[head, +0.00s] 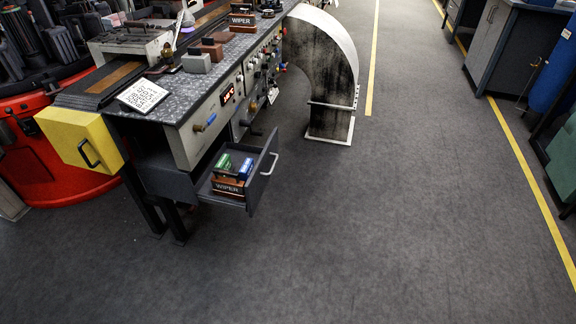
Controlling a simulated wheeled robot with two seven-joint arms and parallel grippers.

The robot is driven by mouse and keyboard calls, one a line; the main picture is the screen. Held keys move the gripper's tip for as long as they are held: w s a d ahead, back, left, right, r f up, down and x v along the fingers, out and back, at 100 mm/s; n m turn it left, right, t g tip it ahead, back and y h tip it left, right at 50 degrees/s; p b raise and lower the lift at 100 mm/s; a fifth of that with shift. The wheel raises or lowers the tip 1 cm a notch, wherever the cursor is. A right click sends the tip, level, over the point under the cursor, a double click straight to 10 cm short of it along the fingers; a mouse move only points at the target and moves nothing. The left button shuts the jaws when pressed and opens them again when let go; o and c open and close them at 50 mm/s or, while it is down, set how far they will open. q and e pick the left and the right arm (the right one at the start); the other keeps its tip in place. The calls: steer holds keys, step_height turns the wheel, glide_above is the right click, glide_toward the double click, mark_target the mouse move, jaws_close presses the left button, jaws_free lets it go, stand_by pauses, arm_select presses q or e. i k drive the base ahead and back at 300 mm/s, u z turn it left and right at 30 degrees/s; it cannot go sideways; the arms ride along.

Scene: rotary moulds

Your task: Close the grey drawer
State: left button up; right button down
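The grey drawer (264,177) sits under the right side of the workbench and is pulled well out. Its front panel carries a light bar handle (270,164) and faces right. Inside the drawer lie a box marked WIPER (228,187), a green item (224,161) and a blue item (245,168). Neither of my grippers shows in the head view.
The workbench (188,92) has a control panel with knobs above the drawer. A yellow drawer front (82,141) with a black handle is at the bench's near end. A large curved duct (333,75) stands behind. The floor (400,220) right of the drawer is clear.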

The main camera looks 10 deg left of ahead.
mark_target(265, 160)
steer(key=u, duration=0.35)
steer(key=i, duration=0.85)
steer(key=u, duration=0.6)
